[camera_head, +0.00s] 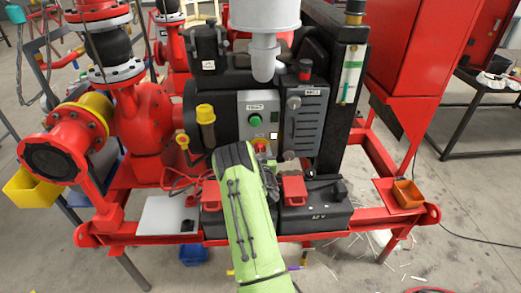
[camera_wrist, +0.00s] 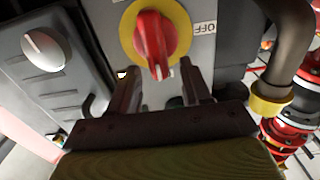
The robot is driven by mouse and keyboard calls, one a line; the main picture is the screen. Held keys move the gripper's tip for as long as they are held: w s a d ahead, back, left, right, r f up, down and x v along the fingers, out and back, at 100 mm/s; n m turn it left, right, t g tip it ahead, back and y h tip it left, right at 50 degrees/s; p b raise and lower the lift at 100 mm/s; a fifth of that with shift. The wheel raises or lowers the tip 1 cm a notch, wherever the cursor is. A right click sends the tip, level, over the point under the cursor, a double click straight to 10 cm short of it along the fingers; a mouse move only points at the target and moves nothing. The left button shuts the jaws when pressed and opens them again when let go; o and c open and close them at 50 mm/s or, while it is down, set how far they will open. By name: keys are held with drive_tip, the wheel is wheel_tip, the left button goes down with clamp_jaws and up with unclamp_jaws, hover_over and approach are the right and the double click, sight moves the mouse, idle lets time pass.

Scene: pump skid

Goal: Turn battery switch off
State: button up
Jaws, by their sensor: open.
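The battery switch is a red knob (camera_wrist: 155,40) on a round yellow plate (camera_wrist: 180,20), set in a grey panel (camera_wrist: 203,48). Its handle runs roughly up and down in the wrist view. An upside-down "OFF" label (camera_wrist: 204,28) is to the right of the plate. My gripper (camera_wrist: 160,70) is open, with one dark finger on each side of the knob's lower end. I cannot tell whether the fingers touch it. In the head view, my green arm hides the gripper and most of the switch; a little red and yellow of the switch (camera_head: 261,145) shows above it.
A green button (camera_head: 255,120) is above the switch in the head view. A grey box with a round knob (camera_wrist: 44,48) stands close beside the panel. A dark pipe with a yellow collar (camera_wrist: 270,98) is on the wrist view's right. Black batteries (camera_head: 315,212) lie below.

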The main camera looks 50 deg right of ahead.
clamp_jaws()
drive_tip(key=shift+f+n+b, duration=0.1)
drive_tip(key=shift+n+b, duration=0.2)
drive_tip(key=f+n+b, duration=0.1)
drive_tip(key=n+b, duration=0.1)
drive_tip(key=n, duration=0.3)
drive_tip(key=w+a+n+b, duration=0.1)
drive_tip(key=n+b, duration=0.2)
drive_tip(key=n, duration=0.3)
drive_tip(key=w+a+f+n+b, duration=0.1)
drive_tip(key=n+b, duration=0.1)
drive_tip(key=n, duration=0.4)
drive_tip(key=shift+f, duration=0.35)
drive_tip(key=shift+n, duration=0.3)
